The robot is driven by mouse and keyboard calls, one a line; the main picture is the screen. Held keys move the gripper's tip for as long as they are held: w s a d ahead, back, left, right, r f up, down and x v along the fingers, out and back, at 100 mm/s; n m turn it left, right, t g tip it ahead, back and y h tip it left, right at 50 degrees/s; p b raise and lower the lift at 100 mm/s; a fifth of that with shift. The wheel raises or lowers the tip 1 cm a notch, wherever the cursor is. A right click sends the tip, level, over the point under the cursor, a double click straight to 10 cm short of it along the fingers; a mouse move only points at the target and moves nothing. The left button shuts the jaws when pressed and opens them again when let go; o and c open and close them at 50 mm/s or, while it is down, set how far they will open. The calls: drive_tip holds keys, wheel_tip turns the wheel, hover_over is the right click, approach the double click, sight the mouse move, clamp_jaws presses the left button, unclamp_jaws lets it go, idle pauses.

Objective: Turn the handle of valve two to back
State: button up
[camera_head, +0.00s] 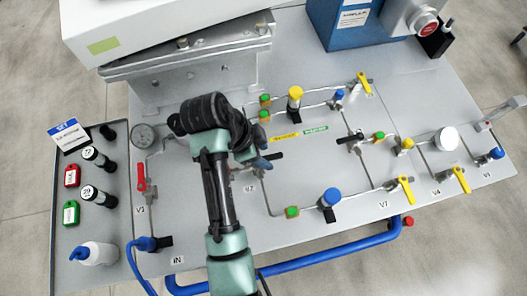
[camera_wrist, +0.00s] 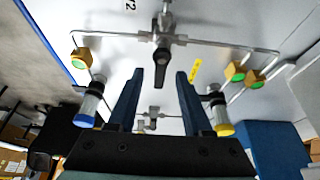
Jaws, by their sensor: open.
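Valve two is a metal valve on the grey panel beside the "V2" label (camera_head: 249,188), which is partly covered by my arm. In the wrist view, its metal body (camera_wrist: 163,38) is on a thin pipe near the top. Its black handle (camera_wrist: 161,68) points down in that view, lying between my finger tips with gaps on both sides. In the head view, the black handle (camera_head: 272,156) points right. My gripper (camera_wrist: 160,76) is open, with its dark blue fingers either side of the handle; it also shows in the head view (camera_head: 262,151).
A red-handled valve (camera_head: 141,182) and a gauge (camera_head: 143,136) stand left of my arm. Yellow (camera_head: 295,96) and blue-capped (camera_head: 330,198) fittings and thin pipes stand to the right. Another black-handled valve (camera_head: 352,138) is right of centre. A grey tray (camera_head: 62,238) holds bottles.

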drive_tip(key=shift+d+f, duration=0.1)
drive_tip(key=shift+f, duration=0.05)
clamp_jaws()
